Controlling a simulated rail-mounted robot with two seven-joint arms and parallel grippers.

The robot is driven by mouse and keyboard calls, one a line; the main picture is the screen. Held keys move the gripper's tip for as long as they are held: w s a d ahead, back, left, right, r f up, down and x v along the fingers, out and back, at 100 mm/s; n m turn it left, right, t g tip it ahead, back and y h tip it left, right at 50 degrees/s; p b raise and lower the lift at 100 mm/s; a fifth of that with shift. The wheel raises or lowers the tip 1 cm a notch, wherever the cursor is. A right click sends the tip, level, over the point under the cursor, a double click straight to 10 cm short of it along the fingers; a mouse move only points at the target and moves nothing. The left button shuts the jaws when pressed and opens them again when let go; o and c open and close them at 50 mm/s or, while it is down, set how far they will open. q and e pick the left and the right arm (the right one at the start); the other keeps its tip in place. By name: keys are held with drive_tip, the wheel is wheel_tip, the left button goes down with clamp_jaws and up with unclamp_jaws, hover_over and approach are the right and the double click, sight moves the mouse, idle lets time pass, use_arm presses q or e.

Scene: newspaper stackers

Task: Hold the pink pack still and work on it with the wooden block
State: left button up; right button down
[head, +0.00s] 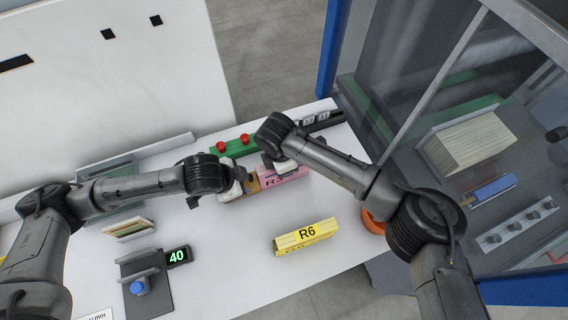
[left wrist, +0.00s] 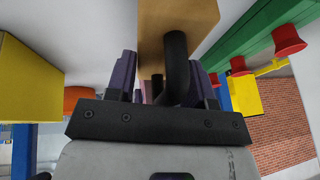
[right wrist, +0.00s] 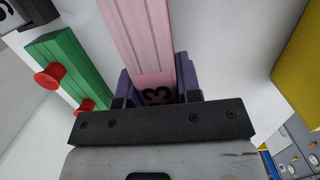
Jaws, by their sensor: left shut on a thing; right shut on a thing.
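The pink pack (head: 290,174) lies on the white table near the middle of the head view, partly hidden by my right arm. My right gripper (right wrist: 152,82) is shut across it; the pack runs between the fingers in the right wrist view (right wrist: 138,30). The wooden block (head: 252,185) is at the pack's left end in the head view; whether they touch I cannot tell. My left gripper (head: 240,186) is shut on the block, which shows above the fingers in the left wrist view (left wrist: 165,18), with a dark curved handle in front.
A green bar (head: 236,147) with red knobs runs just behind the pack. A yellow R6 pack (head: 306,235) lies in front. A display reading 40 (head: 178,256) and a dark stand with a blue knob (head: 137,287) are front left. A glass cabinet (head: 420,80) stands right.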

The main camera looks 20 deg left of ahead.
use_arm(q)
drive_tip(key=shift+d+r, duration=0.1)
drive_tip(key=shift+d, duration=0.05)
use_arm(e)
drive_tip(key=shift+s+a, duration=0.15)
drive_tip(key=shift+a, duration=0.1)
use_arm(q)
drive_tip(key=shift+s+a, duration=1.05)
drive_tip(key=shift+a, duration=0.3)
use_arm(e)
drive_tip(key=shift+d, duration=0.15)
use_arm(q)
drive_tip(key=shift+r, duration=3.45)
